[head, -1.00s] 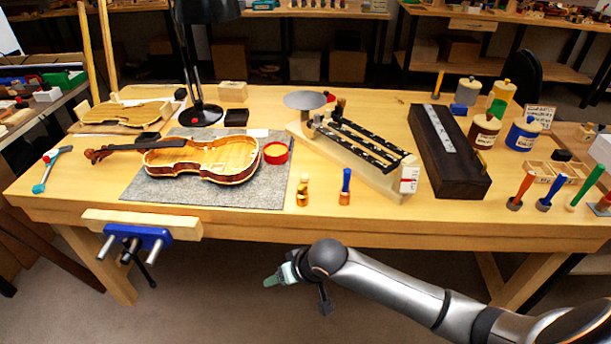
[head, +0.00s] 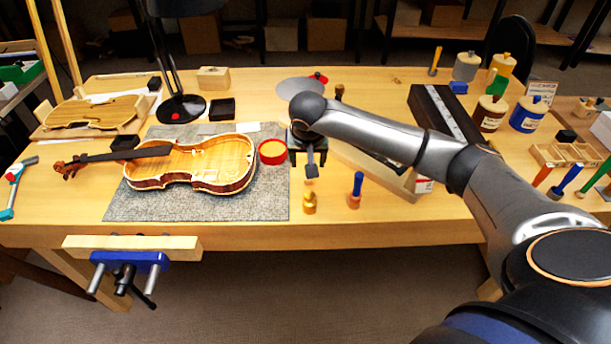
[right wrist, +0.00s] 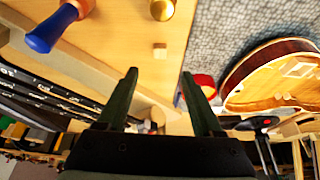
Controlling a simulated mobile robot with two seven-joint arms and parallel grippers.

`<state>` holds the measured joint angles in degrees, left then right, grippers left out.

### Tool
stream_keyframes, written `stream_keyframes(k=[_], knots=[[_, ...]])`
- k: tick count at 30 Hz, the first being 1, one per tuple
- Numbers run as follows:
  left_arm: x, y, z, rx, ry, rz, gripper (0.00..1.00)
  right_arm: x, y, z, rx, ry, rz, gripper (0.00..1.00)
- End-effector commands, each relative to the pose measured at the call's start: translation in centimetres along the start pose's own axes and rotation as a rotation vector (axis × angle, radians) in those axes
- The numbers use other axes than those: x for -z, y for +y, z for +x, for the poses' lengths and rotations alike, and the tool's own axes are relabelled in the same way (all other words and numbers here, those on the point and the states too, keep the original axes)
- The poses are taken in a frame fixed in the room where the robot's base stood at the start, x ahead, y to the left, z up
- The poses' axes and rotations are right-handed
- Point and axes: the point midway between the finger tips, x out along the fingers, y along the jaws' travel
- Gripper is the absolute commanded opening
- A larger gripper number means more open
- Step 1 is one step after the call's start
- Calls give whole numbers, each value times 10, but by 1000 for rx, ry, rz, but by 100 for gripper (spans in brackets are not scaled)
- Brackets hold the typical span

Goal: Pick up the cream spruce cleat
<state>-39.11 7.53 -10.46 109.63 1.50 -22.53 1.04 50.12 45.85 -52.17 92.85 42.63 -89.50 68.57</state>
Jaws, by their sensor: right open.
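A small cream block, which looks like the spruce cleat (right wrist: 160,50), lies on the bare bench top in the right wrist view. I cannot make it out in the head view, where my right arm covers that area. My right gripper (right wrist: 160,74) is open and empty, with the cleat showing between and just past its fingertips. In the head view the right gripper (head: 308,158) hangs over the bench, just right of the red dish. My left gripper is in neither view.
A brass piece (head: 310,203) and a blue-handled tool (head: 356,187) stand close by at the front. The violin body (head: 195,165) lies on the grey mat (head: 225,207) to the left. A fixture with dark rails (right wrist: 50,95) is on the other side. The red dish (head: 272,151) sits nearby.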

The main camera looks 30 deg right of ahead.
Motion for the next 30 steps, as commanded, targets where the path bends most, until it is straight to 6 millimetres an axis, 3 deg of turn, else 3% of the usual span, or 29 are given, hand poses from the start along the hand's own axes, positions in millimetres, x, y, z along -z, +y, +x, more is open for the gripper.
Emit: stream_keyframes(k=[3, 11, 20, 30], knots=[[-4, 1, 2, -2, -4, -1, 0, 0, 0, 22, -2, -1, -1, 68], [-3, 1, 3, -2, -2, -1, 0, 1, 0, 44, 2, 2, -1, 68], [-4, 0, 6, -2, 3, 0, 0, 2, 1, 85, 1, 1, -2, 68], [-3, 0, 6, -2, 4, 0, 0, 3, 1, 91, 3, 3, -3, 68]])
